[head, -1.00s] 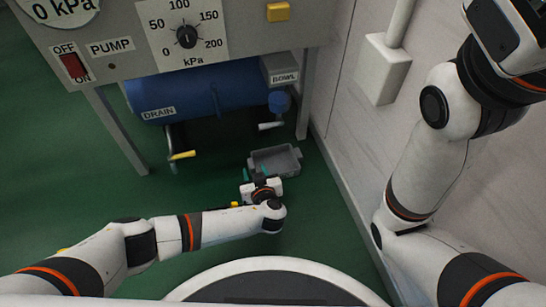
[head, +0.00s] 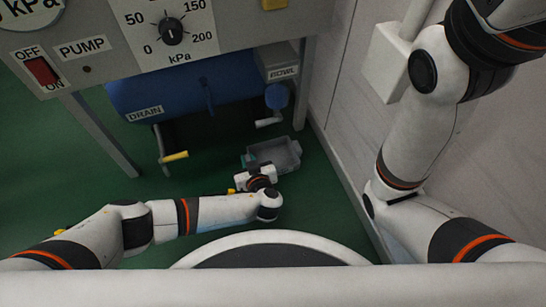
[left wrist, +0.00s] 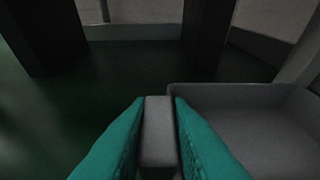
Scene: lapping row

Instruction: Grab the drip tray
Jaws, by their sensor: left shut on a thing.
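The drip tray (head: 287,158) is a grey open box low by the green floor, below the blue tank. In the left wrist view the tray (left wrist: 255,97) fills the right side, with a grey tab (left wrist: 158,130) at its near left. My left gripper (head: 247,163) is at the tray's left side in the head view. Its teal fingers (left wrist: 158,135) are shut on the tab in the left wrist view. The tray looks upright and empty. Whether it touches the floor is hard to tell. My right arm is at the right, with its gripper out of view.
The blue tank (head: 185,92) marked DRAIN hangs under the grey panel (head: 110,62). A yellow-handled valve (head: 174,156) sticks out left of the tray. A panel leg (head: 305,85) and a pale wall (head: 345,120) stand close on the right. Green floor is free at left.

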